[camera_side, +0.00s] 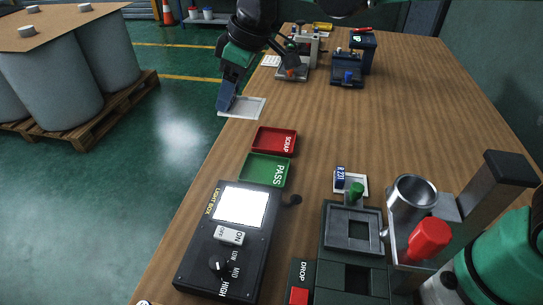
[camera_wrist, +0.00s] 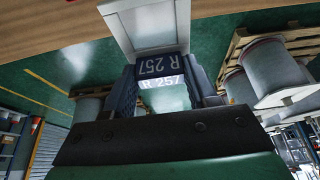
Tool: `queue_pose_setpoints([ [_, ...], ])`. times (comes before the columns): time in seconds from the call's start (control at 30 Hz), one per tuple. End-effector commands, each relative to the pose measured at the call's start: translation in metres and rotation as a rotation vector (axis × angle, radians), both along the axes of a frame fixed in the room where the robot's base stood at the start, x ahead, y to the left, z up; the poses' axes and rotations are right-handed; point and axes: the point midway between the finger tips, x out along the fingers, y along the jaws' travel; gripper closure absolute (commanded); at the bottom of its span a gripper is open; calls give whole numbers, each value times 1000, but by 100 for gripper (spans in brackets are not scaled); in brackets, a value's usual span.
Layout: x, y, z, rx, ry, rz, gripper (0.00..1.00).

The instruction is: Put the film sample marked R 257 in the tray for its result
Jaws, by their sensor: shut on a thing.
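The film sample marked R 257 is a white-framed square with a dark blue label tab; in the wrist view (camera_wrist: 147,25) its label is readable between the fingers. My gripper (camera_wrist: 162,72) is shut on that tab. In the side view, my gripper (camera_side: 227,103) holds the sample (camera_side: 247,107) about flat near the table's left edge, beyond the trays. The red SCRAP tray (camera_side: 262,145) and the green PASS tray (camera_side: 253,176) stand side by side at the left edge, and both look empty. The light box (camera_side: 205,262) has a lit white panel; its knob setting is unclear.
Another white sample with a blue tab (camera_side: 340,178), apparently R 231, lies by a dark green fixture (camera_side: 352,258) with a steel cylinder and red knob. A red button marked DROP (camera_side: 299,295) is in front. Small machines (camera_side: 347,72) stand at the far end. Mid-table is clear.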

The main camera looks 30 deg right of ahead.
Motion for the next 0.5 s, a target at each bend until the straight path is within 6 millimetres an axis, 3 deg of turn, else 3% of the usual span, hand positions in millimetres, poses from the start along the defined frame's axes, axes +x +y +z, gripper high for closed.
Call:
queue_pose_setpoints([
  [0.1, 28, -38, -36, 2, -1, -6, 100],
  [0.23, 43, -70, -67, 5, -5, -1, 100],
  [0.37, 49, -90, -85, 9, -9, 4, 100],
  [0.5, 51, -97, -95, 10, -10, 9, 100],
])
